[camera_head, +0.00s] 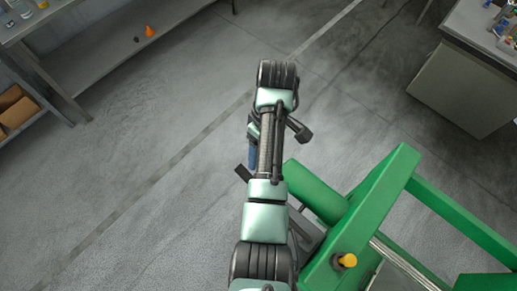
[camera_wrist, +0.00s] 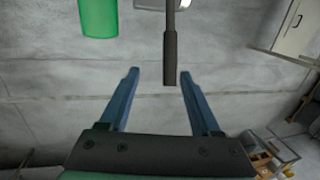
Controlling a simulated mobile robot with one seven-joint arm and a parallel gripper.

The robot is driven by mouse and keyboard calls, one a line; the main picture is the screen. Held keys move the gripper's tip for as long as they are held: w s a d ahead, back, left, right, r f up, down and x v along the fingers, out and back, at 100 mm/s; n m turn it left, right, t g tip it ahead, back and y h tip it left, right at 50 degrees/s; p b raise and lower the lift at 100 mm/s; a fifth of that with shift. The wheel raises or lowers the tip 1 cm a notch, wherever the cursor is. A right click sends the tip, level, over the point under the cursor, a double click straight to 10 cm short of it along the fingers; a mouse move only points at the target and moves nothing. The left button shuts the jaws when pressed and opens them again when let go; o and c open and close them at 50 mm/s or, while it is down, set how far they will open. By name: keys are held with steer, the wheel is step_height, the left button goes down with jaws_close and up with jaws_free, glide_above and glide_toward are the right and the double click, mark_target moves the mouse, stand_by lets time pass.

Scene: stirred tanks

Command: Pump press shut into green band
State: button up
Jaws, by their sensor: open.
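The green press frame (camera_head: 385,195) stands at the lower right of the head view. A green cylinder (camera_head: 316,190) lies beside it, and a green rounded part (camera_wrist: 98,18) shows at the top of the wrist view. A dark bar with a thicker grip (camera_wrist: 170,58), seemingly the pump handle, hangs down in the wrist view. My gripper (camera_wrist: 159,73) is open, and the grip's end appears between its two blue fingertips, nearer the right one. Contact and depth cannot be told. In the head view my arm mostly hides my gripper (camera_head: 252,157). No gauge or green band shows.
A yellow-topped knob (camera_head: 347,261) sits on the press frame. A shelf (camera_head: 115,45) with an orange cone (camera_head: 150,31) stands at upper left, and a cabinet (camera_head: 465,90) at upper right. The grey floor left of my arm is clear.

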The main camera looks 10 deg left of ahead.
steer(key=r+p, duration=0.1)
steer(key=d+r+p, duration=0.1)
steer(key=r+p, duration=0.1)
steer(key=d+r+p, duration=0.1)
steer(key=r, duration=0.1)
steer(key=shift+s+d+p, duration=0.15)
steer(key=shift+s+p, duration=0.05)
steer(key=shift+p, duration=0.15)
stand_by(0.7)
steer(key=w+r+m+t+b, duration=0.1)
steer(key=w+r+t+b, duration=0.25)
steer(key=w, duration=0.25)
steer(key=w+r+m+t+b, duration=0.2)
steer(key=w+r+t+b, duration=0.1)
steer(key=w+t, duration=0.25)
steer(key=w+r+m+t+b, duration=0.2)
steer(key=w+r+t+b, duration=0.3)
steer(key=r, duration=0.7)
steer(key=s+r+m+t+b, duration=0.25)
steer(key=r+t, duration=0.25)
steer(key=r, duration=0.4)
steer(key=s+r+m+t+b, duration=0.1)
steer(key=s+r+t, duration=0.3)
steer(key=r, duration=0.5)
steer(key=s+r+m+t+h+b, duration=0.1)
steer(key=s+r+m+t+b, duration=0.1)
steer(key=s+r+t, duration=0.4)
steer(key=s+r, duration=0.4)
steer(key=s, duration=0.4)
steer(key=shift+t+b, duration=0.3)
